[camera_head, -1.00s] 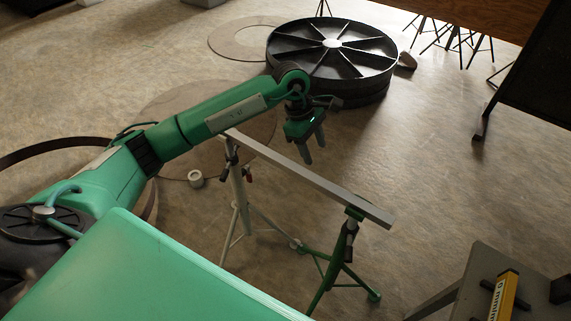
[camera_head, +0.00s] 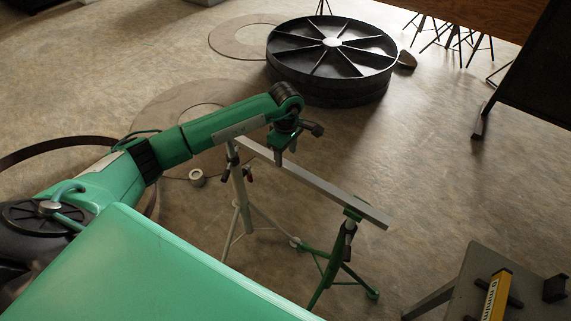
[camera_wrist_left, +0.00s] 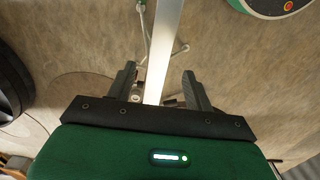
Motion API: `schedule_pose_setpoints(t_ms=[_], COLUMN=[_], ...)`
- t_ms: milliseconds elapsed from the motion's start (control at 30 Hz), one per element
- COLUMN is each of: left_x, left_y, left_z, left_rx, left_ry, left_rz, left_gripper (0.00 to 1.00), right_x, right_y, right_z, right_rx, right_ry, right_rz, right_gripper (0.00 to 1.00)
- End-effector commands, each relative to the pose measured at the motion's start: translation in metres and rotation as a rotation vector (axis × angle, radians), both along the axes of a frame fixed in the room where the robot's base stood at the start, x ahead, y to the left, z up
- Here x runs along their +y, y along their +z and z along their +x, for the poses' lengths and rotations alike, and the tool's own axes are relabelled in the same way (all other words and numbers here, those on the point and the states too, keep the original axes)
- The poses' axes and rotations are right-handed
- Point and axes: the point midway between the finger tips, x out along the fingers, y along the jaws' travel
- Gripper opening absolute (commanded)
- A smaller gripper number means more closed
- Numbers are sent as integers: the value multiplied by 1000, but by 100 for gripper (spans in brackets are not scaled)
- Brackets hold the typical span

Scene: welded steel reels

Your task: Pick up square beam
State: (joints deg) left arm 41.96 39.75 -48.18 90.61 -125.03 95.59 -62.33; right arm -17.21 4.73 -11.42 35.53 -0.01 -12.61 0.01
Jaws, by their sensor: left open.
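The square beam (camera_head: 330,189) is a long grey bar. It lies across two stands, a light one (camera_head: 240,195) at its far left end and a green one (camera_head: 341,262) near its right end. My left gripper (camera_head: 286,158) is over the beam, closer to its far left end, and points down. In the left wrist view the beam (camera_wrist_left: 165,45) runs between the two open fingers of the gripper (camera_wrist_left: 160,85), with a gap on each side. The fingers hold nothing. My right gripper is not seen.
A large black spoked reel (camera_head: 331,58) lies on the floor behind the beam. A grey table (camera_head: 461,292) with a yellow level (camera_head: 498,296) stands at the lower right. A small white roll (camera_head: 197,177) is on the floor. Floor right of the beam is clear.

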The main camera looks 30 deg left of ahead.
Motion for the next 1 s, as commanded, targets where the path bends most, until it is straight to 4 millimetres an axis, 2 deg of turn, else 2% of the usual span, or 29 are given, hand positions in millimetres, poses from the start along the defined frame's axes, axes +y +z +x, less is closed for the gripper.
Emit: schedule_pose_setpoints(t_ms=[133, 300, 567, 600, 867, 1000], left_x=[1, 1, 2, 2, 2, 2], left_y=[-17, -40, -45, -45, -45, -44], left_z=[1, 1, 2, 2, 2, 3], left_rx=[5, 3, 0, 0, 0, -2], left_ry=[2, 1, -1, -1, 0, 0], left_rz=[-1, -2, 0, 0, -1, -1], left_gripper=[53, 53, 53, 51, 0, 0], right_x=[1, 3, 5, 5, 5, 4], right_y=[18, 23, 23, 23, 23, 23], right_z=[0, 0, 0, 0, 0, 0], right_rx=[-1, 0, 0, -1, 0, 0], right_ry=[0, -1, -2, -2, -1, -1], right_rz=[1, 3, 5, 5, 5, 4], right_gripper=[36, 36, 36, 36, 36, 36])
